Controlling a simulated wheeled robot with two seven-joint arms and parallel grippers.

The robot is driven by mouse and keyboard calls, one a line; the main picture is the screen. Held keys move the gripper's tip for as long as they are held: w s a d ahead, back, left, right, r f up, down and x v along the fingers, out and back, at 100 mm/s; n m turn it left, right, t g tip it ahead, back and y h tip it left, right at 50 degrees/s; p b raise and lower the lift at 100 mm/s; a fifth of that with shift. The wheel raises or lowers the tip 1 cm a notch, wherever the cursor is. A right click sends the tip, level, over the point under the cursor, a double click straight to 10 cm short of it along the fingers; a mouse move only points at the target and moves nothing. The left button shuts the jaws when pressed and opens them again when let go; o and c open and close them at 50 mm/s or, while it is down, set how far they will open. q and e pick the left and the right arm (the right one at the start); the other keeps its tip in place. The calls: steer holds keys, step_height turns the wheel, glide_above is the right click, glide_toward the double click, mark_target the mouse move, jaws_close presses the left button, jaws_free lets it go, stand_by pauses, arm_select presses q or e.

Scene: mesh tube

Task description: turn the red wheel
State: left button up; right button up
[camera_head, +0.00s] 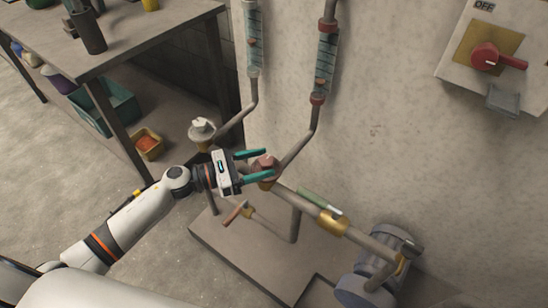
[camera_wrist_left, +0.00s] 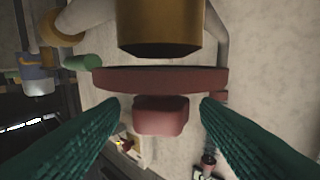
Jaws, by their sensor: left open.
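The red wheel (camera_head: 264,162) is a small reddish knob on top of a pipe fitting, near the middle of the head view. My left gripper (camera_head: 262,164) reaches it from the left, with its two green fingers spread on either side of the knob. In the left wrist view the wheel (camera_wrist_left: 160,79) shows as a flat red disc with a raised red block (camera_wrist_left: 160,115) in front of it. The block lies between the open fingers (camera_wrist_left: 160,122), with visible gaps on both sides. My right gripper is not in view.
A white knob (camera_head: 202,130) sits on a neighbouring pipe to the left. Pipes with a green-handled valve (camera_head: 320,203) run right to a grey pump (camera_head: 375,268). A red switch (camera_head: 488,57) is on the wall. A workbench (camera_head: 130,38) stands at the upper left.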

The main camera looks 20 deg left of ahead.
mark_target(273, 160)
arm_select(q)
steer(key=shift+x, duration=1.95)
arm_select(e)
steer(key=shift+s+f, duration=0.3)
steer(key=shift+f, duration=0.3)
arm_select(q)
steer(key=c, duration=1)
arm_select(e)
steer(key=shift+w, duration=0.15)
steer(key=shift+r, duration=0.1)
arm_select(q)
steer(key=shift+n+t+y, duration=0.3)
steer(key=shift+t, duration=0.1)
